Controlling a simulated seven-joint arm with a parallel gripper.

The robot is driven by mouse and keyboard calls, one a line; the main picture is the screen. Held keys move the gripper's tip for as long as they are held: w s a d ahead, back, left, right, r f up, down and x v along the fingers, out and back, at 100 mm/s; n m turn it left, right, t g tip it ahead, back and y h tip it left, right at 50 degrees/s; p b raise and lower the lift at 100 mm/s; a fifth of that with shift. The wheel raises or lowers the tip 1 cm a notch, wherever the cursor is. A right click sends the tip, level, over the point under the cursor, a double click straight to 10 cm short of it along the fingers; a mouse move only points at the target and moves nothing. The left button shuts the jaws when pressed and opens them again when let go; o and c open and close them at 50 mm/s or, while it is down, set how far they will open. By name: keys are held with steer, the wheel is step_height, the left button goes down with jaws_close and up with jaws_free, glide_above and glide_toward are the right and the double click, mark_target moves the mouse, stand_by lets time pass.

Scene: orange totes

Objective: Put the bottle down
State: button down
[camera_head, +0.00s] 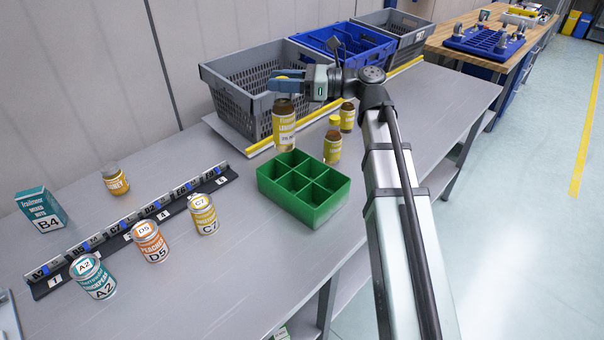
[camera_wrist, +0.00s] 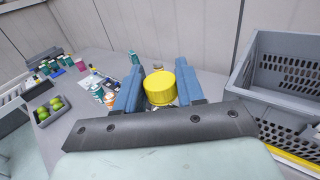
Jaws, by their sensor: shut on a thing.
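My gripper (camera_head: 288,88) is shut on a brown bottle (camera_head: 284,128) with a yellow label and holds it upright by its top. The bottle appears to be in the air behind the green divided crate (camera_head: 331,206), though its exact height is hard to tell. In the wrist view my gripper (camera_wrist: 158,85) has its blue fingers on both sides of the bottle's yellow cap (camera_wrist: 160,88). The bottle's body is hidden below the cap in that view.
Two similar bottles, one nearer (camera_head: 332,147) and one farther (camera_head: 347,116), stand right of the held bottle. A grey basket (camera_head: 235,105) and a blue basket (camera_head: 372,45) stand behind. Cans (camera_head: 150,243) and a label rail (camera_head: 130,232) are at left. The green crate's compartments look empty.

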mark_target(283, 116)
steer(key=shift+s+d+r, duration=0.7)
steer(key=shift+d+r, duration=1.15)
steer(key=shift+d, duration=0.55)
step_height(283, 116, down, 10)
steer(key=s+n+g, duration=0.1)
steer(key=s, duration=0.1)
steer(key=shift+f+g, duration=0.15)
steer(key=shift+g, duration=0.25)
steer(key=shift+a+f, duration=0.1)
steer(key=shift+f, duration=0.1)
steer(key=c, duration=0.7)
jaws_free()
steer(key=shift+r, duration=0.1)
